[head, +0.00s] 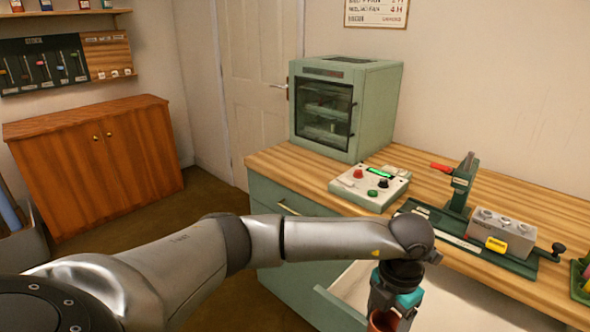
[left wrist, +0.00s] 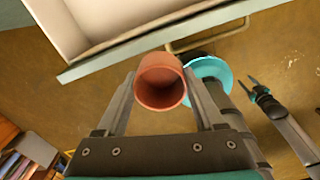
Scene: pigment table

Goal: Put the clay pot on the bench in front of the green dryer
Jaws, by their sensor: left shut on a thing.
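The clay pot (head: 383,322) is a small terracotta cup, cut off by the bottom edge in the head view. In the left wrist view the pot (left wrist: 160,80) sits between both fingers, its hollow facing the camera. My left gripper (left wrist: 160,92) is shut on it, in front of the bench and over an open drawer's side. The green dryer (head: 345,108) stands at the back left of the wooden bench (head: 285,163), its glass door closed. What looks like my right gripper (left wrist: 248,86) shows small in the left wrist view, fingers apart and empty.
A control box (head: 370,187) with knobs stands close in front of the dryer. A green clamp fixture (head: 470,225) with a grey block is to its right. An open white drawer (head: 450,300) juts out below the bench. Bare wood shows at the bench's left end.

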